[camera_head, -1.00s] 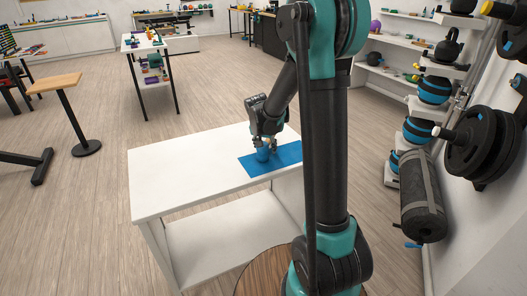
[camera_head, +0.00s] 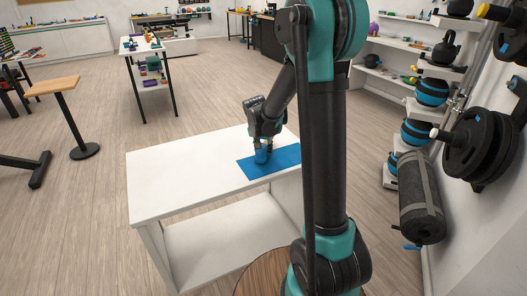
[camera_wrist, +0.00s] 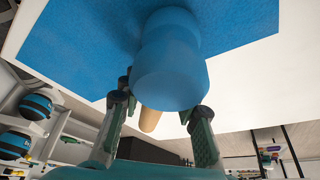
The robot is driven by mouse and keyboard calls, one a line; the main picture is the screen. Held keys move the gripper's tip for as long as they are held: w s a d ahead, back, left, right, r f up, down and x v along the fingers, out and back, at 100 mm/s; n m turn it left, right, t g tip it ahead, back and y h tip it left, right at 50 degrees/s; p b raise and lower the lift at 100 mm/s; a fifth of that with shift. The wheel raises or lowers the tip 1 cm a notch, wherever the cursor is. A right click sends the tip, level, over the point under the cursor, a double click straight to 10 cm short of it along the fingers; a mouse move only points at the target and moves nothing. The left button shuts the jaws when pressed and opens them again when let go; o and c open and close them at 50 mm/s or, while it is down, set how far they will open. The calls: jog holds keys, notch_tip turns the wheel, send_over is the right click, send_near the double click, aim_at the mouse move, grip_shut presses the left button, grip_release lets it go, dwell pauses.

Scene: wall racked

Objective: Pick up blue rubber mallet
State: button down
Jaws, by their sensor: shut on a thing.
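The blue rubber mallet (camera_wrist: 170,75) has a thick blue head and a pale wooden handle (camera_wrist: 150,119). In the wrist view its head fills the upper middle, over the blue mat (camera_wrist: 75,40). My gripper (camera_wrist: 160,110) has its fingers on both sides of the mallet, shut on it; the exact contact is partly hidden. In the head view my gripper (camera_head: 263,143) points down at the blue mat (camera_head: 285,158), with the blue head (camera_head: 261,156) just below the fingers. I cannot tell whether the mallet touches the mat.
The mat lies on a white table (camera_head: 175,170) whose left part is bare. A small stool (camera_head: 55,84) stands on open floor at the left.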

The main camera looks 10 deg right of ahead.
notch_tip(320, 180, up, 20)
jog(key=shift+f, duration=0.15)
dwell(0.4)
